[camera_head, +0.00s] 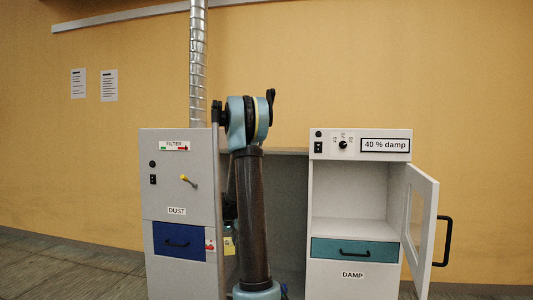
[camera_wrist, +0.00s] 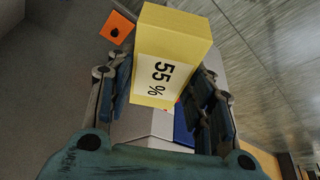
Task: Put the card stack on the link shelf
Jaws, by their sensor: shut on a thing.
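The card stack is a yellow block with a white "55 %" label. In the wrist view the card stack (camera_wrist: 178,45) sits between the two fingers of my gripper (camera_wrist: 165,90), which is shut on it. In the head view a small yellow patch, likely the same stack (camera_head: 229,246), shows low beside my arm, in the gap between the two cabinets. My arm hides most of the gripper there. A grey panel with a top edge (camera_head: 285,152) spans the gap behind my arm; I cannot tell whether it is part of the link shelf.
The grey DUST cabinet (camera_head: 178,140) with a blue drawer (camera_head: 178,240) stands left of my arm. The white DAMP cabinet (camera_head: 340,283) stands right, its glazed door (camera_head: 419,215) swung open and its compartment empty. An orange square (camera_wrist: 116,27) shows in the wrist view.

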